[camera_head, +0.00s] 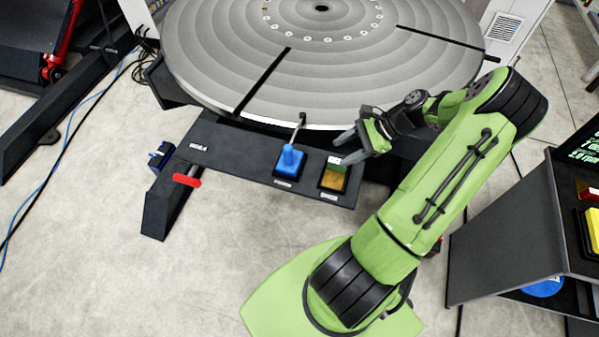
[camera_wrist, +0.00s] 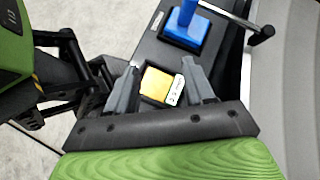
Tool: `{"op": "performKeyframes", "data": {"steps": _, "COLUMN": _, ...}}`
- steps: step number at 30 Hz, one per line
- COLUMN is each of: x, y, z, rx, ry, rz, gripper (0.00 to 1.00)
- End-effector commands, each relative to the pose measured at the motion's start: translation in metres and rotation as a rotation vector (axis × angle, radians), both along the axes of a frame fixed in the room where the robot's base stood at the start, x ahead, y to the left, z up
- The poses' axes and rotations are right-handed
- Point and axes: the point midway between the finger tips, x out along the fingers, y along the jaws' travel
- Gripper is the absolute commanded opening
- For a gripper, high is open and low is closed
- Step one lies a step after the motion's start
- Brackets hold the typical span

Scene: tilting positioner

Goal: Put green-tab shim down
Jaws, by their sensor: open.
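The shim (camera_head: 333,180) is a brass-yellow plate lying in a small black square tray (camera_head: 321,187) on the dark shelf. A small green patch, apparently its tab, shows at its far edge in the head view. In the wrist view the yellow shim (camera_wrist: 157,83) lies between and beyond the fingers, with a white label-like piece beside it; no green can be made out there. My gripper (camera_head: 346,149) is open, just over the far side of the tray. Whether a finger touches the tray cannot be told.
A blue knob-like block (camera_head: 290,161) on a black base stands left of the tray. A metal crank (camera_head: 298,126) rises behind it. The large round grey table (camera_head: 330,60) overhangs the shelf (camera_head: 235,155). A red handle (camera_head: 186,181) sticks out at the shelf's left front.

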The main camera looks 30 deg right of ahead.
Motion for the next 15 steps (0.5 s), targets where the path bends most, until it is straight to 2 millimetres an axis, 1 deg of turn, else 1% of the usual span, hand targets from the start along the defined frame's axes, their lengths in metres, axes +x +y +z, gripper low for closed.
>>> {"op": "performKeyframes", "data": {"steps": 1, "x": 0.007, "y": 0.019, "z": 0.018, "rx": -0.103, "ry": 0.011, "rz": 0.127, "gripper": 0.53}}
{"op": "performKeyframes", "data": {"steps": 3, "x": 0.013, "y": 0.042, "z": 0.040, "rx": -0.234, "ry": 0.011, "rz": 0.290, "gripper": 0.53}}
{"op": "performKeyframes", "data": {"steps": 5, "x": 0.015, "y": 0.062, "z": 0.060, "rx": -0.345, "ry": 0.002, "rz": 0.425, "gripper": 0.53}}
{"op": "performKeyframes", "data": {"steps": 6, "x": 0.016, "y": 0.076, "z": 0.074, "rx": -0.417, "ry": -0.011, "rz": 0.515, "gripper": 0.53}}
{"op": "performKeyframes", "data": {"steps": 8, "x": 0.014, "y": 0.096, "z": 0.094, "rx": -0.523, "ry": -0.035, "rz": 0.642, "gripper": 0.53}}
{"op": "performKeyframes", "data": {"steps": 9, "x": 0.011, "y": 0.111, "z": 0.108, "rx": -0.592, "ry": -0.057, "rz": 0.724, "gripper": 0.53}}
{"op": "performKeyframes", "data": {"steps": 11, "x": 0.006, "y": 0.131, "z": 0.128, "rx": -0.693, "ry": -0.098, "rz": 0.843, "gripper": 0.53}}
{"op": "performKeyframes", "data": {"steps": 12, "x": 0.000, "y": 0.145, "z": 0.141, "rx": -0.760, "ry": -0.129, "rz": 0.918, "gripper": 0.53}}
{"op": "performKeyframes", "data": {"steps": 14, "x": -0.010, "y": 0.164, "z": 0.159, "rx": -0.854, "ry": -0.186, "rz": 1.027, "gripper": 0.53}}
{"op": "performKeyframes", "data": {"steps": 15, "x": -0.019, "y": 0.176, "z": 0.170, "rx": -0.915, "ry": -0.229, "rz": 1.097, "gripper": 0.53}}
